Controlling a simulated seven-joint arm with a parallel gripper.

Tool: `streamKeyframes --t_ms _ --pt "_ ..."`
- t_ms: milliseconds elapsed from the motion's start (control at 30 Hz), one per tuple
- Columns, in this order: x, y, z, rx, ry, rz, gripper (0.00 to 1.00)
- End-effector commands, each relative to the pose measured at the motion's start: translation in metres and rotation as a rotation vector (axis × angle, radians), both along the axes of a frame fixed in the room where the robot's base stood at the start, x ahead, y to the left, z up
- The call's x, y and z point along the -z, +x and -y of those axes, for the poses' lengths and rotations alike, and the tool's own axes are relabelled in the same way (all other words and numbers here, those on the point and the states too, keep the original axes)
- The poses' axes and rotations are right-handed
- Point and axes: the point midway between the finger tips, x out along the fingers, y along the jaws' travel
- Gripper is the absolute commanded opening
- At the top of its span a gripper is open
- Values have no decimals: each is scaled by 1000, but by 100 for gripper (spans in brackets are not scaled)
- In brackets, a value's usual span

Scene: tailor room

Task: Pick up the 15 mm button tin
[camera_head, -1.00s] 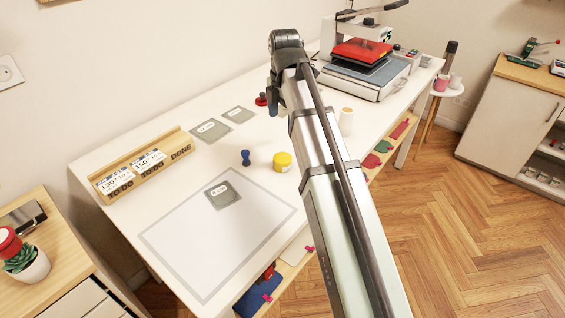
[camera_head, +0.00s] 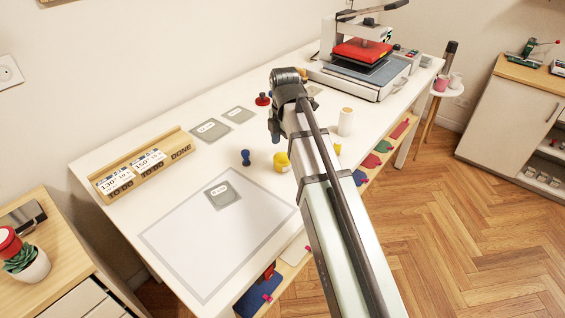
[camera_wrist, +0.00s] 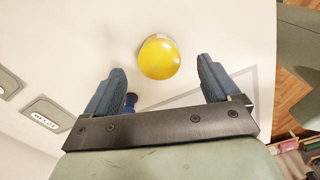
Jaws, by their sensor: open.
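A round tin with a yellow lid (camera_head: 281,158) stands upright on the white table, just right of a small blue knobbed piece. Its label is too small to read, so I cannot confirm the size. The tin also shows in the wrist view (camera_wrist: 159,58), ahead of and centred between my two blue fingers. My gripper (camera_wrist: 161,72) is open and empty, and appears above the tin without touching it. In the head view my arm hides part of the table just right of the tin, and the fingertips are hard to make out.
The blue piece (camera_head: 246,157) stands close left of the tin. A white cylinder (camera_head: 346,122) and a small yellow item (camera_head: 337,149) are right of my arm. A wooden DONE rack (camera_head: 150,166) and a heat press (camera_head: 362,62) stand farther off. The grey-bordered mat (camera_head: 205,255) is mostly bare.

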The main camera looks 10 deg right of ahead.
Motion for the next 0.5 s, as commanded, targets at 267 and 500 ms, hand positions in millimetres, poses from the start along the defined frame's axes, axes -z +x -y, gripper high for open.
streamKeyframes --t_ms 267,500 --pt "18 -1 -3 0 0 -1 89" --pt "46 -1 -5 0 -1 -2 89"
